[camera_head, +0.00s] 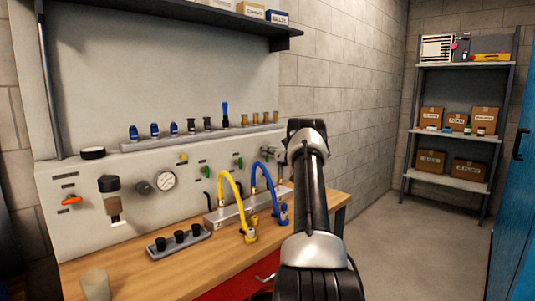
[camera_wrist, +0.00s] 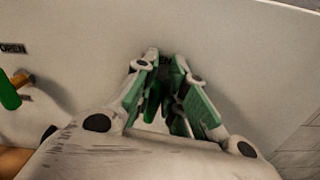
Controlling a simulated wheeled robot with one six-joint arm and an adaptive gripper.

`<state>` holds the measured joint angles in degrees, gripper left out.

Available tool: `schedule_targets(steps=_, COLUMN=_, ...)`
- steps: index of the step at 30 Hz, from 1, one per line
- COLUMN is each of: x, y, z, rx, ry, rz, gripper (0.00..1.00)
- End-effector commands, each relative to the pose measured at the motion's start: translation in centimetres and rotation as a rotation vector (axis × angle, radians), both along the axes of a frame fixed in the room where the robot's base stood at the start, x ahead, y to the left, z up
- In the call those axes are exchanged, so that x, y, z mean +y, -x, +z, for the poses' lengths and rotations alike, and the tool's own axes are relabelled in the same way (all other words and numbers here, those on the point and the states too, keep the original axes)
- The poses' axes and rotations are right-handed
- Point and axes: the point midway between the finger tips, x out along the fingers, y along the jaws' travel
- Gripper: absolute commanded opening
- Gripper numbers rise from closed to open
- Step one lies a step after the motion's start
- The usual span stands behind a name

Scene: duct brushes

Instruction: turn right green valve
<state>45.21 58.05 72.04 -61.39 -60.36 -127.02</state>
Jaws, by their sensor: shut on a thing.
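My gripper (camera_head: 268,153) reaches the right end of the grey wall panel (camera_head: 75,190). In the wrist view its two fingers (camera_wrist: 163,65) with green pads are closed in against the panel face. The right green valve (camera_wrist: 153,102) is between them, mostly hidden; only a dark green sliver shows. In the head view my arm and fingers cover that valve. Another green valve handle (camera_wrist: 10,92) on an orange-brown stem shows at the left of the wrist view, below an OPEN label. Two green handles (camera_head: 238,162) (camera_head: 207,172) show on the panel left of my gripper.
A ledge with several brushes (camera_head: 205,135) runs above the panel. Open floor (camera_head: 410,235) lies right of the bench.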

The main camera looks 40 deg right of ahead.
Motion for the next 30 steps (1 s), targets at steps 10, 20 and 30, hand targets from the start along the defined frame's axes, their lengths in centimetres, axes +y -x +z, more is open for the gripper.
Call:
schedule_targets(steps=10, x=-0.8, y=-0.1, z=-0.3, rx=0.024, ry=-0.317, rz=-0.001, gripper=0.0)
schedule_targets(steps=20, x=-1.4, y=-0.1, z=-0.8, rx=0.049, ry=-0.629, rz=0.0, gripper=0.0)
schedule_targets(steps=30, x=-1.9, y=-0.2, z=-1.5, rx=0.075, ry=-0.951, rz=-0.001, gripper=0.0)
